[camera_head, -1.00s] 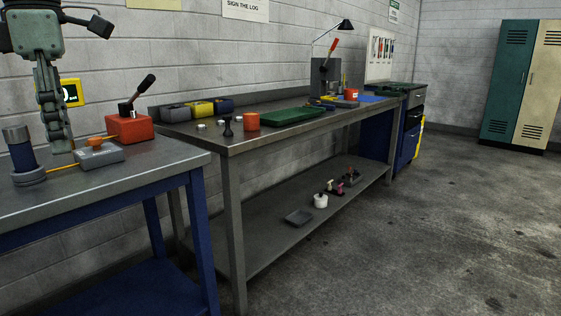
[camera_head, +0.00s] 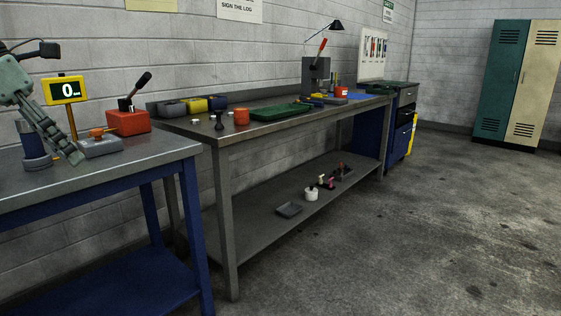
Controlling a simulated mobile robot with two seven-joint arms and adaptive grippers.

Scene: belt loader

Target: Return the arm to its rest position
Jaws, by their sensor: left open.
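My left gripper (camera_head: 76,156), pale green-grey, is at the far left of the head view. It slants down to the right over the small blue-legged table (camera_head: 125,159), its fingers seen mostly edge-on. It is open, and nothing shows between the fingers. The fingertips appear in front of or beside a grey scale (camera_head: 103,146) with an orange piece (camera_head: 97,133) on top. Whether they touch the table cannot be told. My right gripper is not in view.
A dark cylinder (camera_head: 33,140) stands left of the fingers. A yellow display (camera_head: 65,90) reading 0 and a red box with a lever (camera_head: 128,122) stand close by. A long metal workbench (camera_head: 270,128) holds a green tray (camera_head: 281,112). Open floor lies at the right.

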